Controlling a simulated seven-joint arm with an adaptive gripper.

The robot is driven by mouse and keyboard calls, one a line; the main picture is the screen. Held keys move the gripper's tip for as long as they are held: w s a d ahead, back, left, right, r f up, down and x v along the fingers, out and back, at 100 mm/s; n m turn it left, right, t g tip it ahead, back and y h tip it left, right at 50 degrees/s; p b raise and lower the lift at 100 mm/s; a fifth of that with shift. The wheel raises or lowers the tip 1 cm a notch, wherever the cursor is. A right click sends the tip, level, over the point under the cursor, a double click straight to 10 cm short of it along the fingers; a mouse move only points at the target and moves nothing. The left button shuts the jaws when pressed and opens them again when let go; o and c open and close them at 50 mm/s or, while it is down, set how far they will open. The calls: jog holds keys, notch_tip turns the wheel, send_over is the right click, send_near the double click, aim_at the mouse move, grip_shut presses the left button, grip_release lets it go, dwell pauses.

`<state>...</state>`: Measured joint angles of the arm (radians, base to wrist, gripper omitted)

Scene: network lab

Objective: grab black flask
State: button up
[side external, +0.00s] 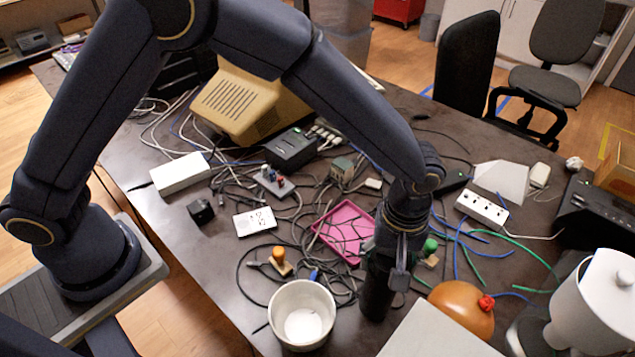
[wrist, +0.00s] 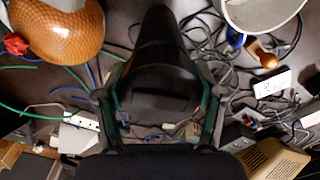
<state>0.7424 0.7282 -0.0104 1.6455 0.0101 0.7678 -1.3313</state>
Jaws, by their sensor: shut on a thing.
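The black flask (side external: 377,288) stands upright on the dark table, to the right of a white bowl-like pot in the side external view. My gripper (side external: 392,262) is at the upper part of the flask, with its fingers around it. In the wrist view the black flask (wrist: 165,60) fills the middle, and my gripper (wrist: 160,115) has one finger on each side of it, shut on it. The flask's far side is hidden.
A white pot (side external: 302,314) is close on the left; an orange rounded object (side external: 462,308) with a red top is on the right. A light grey box (side external: 440,335) is in front. A pink tray (side external: 345,230) and tangled cables lie behind.

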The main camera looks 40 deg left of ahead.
grip_shut()
jog(key=shift+r, duration=0.1)
